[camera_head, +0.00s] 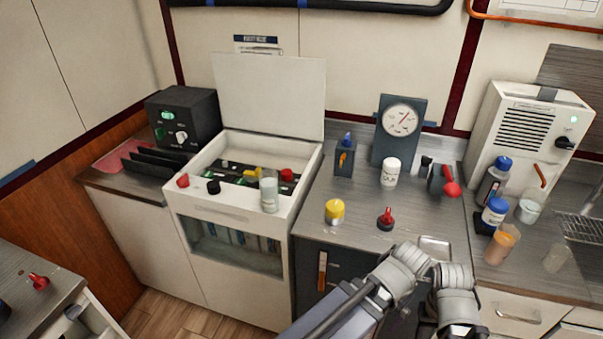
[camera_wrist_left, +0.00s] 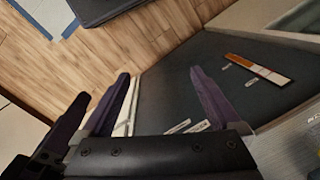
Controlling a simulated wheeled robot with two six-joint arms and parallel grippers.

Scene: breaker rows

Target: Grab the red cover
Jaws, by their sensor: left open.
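Several red pieces show in the head view, and I cannot tell which is the red cover. One red cap (camera_head: 183,180) sits on the front left edge of the open white cabinet (camera_head: 228,204), and another red cap (camera_head: 287,174) is at its right side. A red-topped piece (camera_head: 385,219) stands on the grey counter, and a red knob (camera_head: 451,188) lies farther right. My left gripper (camera_wrist_left: 158,76) is open and empty in the left wrist view, above a dark cabinet front with an orange-and-white strip (camera_wrist_left: 259,68). No red piece shows there. My right gripper is not visible.
A yellow-capped jar (camera_head: 334,212) and a white jar (camera_head: 390,172) stand on the counter. A clear cup (camera_head: 269,192) stands at the cabinet's front edge. A gauge (camera_head: 401,121) is behind. Bottles crowd the right counter.

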